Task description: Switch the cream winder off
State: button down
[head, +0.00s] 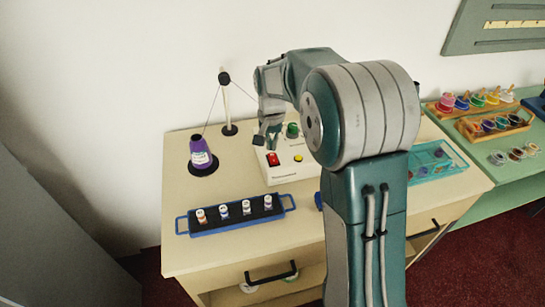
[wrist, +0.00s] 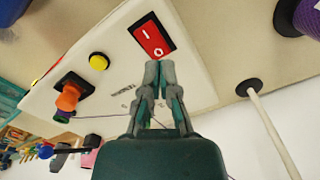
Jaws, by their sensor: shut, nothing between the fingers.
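The cream winder (head: 305,172) is a box on the counter with a sloped front. It carries a red rocker switch (head: 272,159) and a yellow button (head: 298,158). In the wrist view the red switch (wrist: 152,37) sits in a black frame, marked I at its far end and O at the end nearer my fingers. Which side is pressed in I cannot tell. My gripper (wrist: 160,68) is shut and empty, its fingertips just by the O end; contact is unclear. In the head view my gripper (head: 263,138) is just above and behind the switch.
A purple thread cone (head: 200,152) and a thin post (head: 228,105) with thread stand to the left. A blue tray (head: 236,213) with several small spools lies in front. A teal tray (head: 432,163) is at the right, partly behind my arm.

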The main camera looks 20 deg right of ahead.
aim_at(272, 155)
jog(key=shift+f, duration=1.2)
dwell(0.6)
jog(key=shift+r, duration=3.55)
jog(key=shift+s, duration=0.1)
